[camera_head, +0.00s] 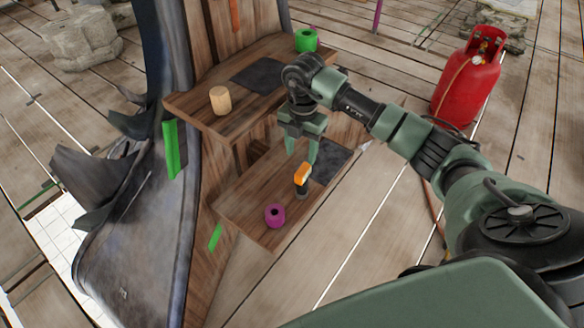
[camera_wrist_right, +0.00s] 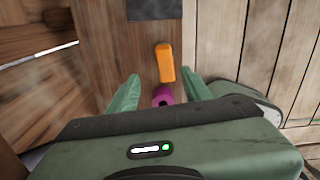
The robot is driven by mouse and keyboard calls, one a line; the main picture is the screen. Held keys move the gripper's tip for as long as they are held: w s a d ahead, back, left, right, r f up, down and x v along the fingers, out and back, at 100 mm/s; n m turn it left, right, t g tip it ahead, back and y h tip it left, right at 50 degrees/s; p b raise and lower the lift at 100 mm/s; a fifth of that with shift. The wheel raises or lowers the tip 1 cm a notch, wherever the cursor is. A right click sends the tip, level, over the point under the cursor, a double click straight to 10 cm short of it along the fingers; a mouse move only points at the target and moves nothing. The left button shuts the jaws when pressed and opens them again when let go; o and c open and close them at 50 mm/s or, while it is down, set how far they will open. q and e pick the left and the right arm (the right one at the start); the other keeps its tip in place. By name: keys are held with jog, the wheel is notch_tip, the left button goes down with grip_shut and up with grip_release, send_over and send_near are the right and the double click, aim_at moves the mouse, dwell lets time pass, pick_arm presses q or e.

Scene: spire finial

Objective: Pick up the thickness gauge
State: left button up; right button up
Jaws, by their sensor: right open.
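The thing that I take for the thickness gauge is a small item with an orange top and a dark lower part (camera_head: 302,175). It stands on the lower wooden shelf (camera_head: 245,205). In the right wrist view its orange part (camera_wrist_right: 165,62) shows just beyond the gap between my fingers. My right gripper (camera_head: 302,152) is open and empty, pointing down just above and behind the gauge in the head view. It appears apart from the gauge. My left gripper is not in view.
A magenta ring-like piece (camera_head: 275,215) sits near the gauge on the lower shelf. A dark mat (camera_head: 330,160) lies behind it. The upper shelf (camera_head: 190,105) holds a wooden cylinder (camera_head: 220,100) and a green roll (camera_head: 306,40). A red gas bottle (camera_head: 466,85) stands on the floor.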

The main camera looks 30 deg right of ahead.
aim_at(303, 169)
jog(key=shift+d+f, duration=0.15)
jog(key=shift+f, duration=0.05)
jog(key=f, duration=0.2)
jog(key=f+b, duration=0.1)
jog(key=f, duration=0.1)
jog(key=s+f, duration=0.1)
jog(key=f, duration=0.1)
jog(key=shift+f, duration=0.55)
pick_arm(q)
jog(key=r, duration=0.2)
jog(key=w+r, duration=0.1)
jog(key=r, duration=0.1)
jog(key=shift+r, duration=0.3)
pick_arm(e)
jog(key=shift+w, duration=0.1)
grip_shut()
